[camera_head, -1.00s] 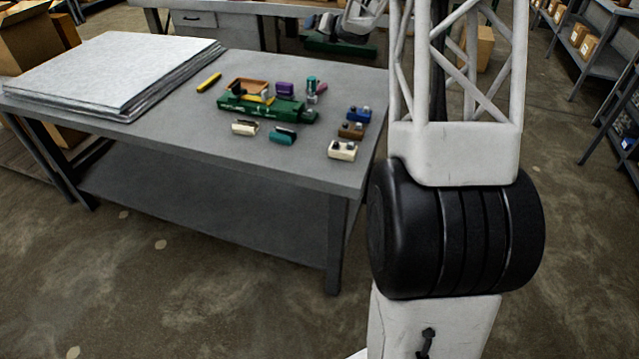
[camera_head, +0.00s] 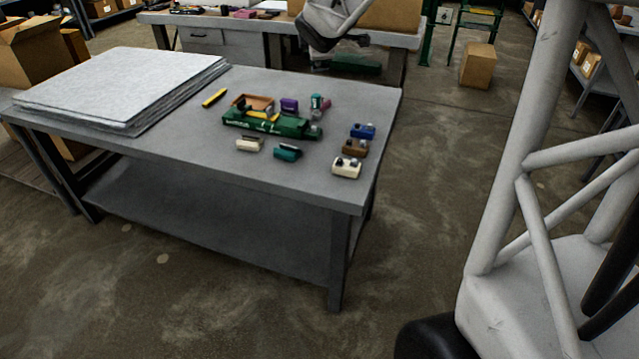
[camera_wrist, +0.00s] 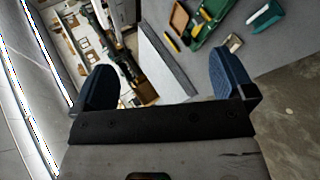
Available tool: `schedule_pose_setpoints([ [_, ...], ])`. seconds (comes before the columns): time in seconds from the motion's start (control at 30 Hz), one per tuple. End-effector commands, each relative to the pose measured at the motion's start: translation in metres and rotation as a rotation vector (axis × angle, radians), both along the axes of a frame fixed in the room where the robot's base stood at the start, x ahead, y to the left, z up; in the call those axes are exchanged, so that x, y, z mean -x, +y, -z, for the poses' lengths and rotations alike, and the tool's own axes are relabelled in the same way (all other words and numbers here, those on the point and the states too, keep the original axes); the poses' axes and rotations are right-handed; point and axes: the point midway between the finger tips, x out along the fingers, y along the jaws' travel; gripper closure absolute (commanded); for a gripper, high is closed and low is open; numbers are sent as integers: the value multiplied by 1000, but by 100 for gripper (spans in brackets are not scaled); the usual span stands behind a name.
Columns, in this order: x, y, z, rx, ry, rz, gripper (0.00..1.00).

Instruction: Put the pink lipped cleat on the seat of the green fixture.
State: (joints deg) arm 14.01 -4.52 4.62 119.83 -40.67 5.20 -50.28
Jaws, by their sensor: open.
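The green fixture (camera_head: 265,123) lies on the grey table among small parts, and it also shows at the top of the wrist view (camera_wrist: 207,27). Its seat is too small to make out. I see no clearly pink cleat. A pale cream lipped piece (camera_head: 249,145) lies just in front of the fixture, with a teal lipped piece (camera_head: 287,153) to its right. A small pinkish-red thing (camera_head: 325,104) lies behind the fixture's right end, its shape unclear. My gripper (camera_wrist: 160,65) is open and empty, with blue fingers spread, apart from the table's parts.
Blue (camera_head: 362,131), brown (camera_head: 354,148) and cream (camera_head: 346,167) blocks stand near the right edge of the grey table (camera_head: 180,150). A wooden tray (camera_head: 253,101), purple block (camera_head: 289,105) and yellow marker (camera_head: 215,98) lie behind. Stacked sheets (camera_head: 120,85) fill the left; the front is bare.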

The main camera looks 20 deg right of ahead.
Motion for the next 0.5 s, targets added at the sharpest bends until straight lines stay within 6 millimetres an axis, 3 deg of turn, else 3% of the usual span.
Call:
schedule_pose_setpoints([
  [0.5,164,76,17,-456,101,439,0],
])
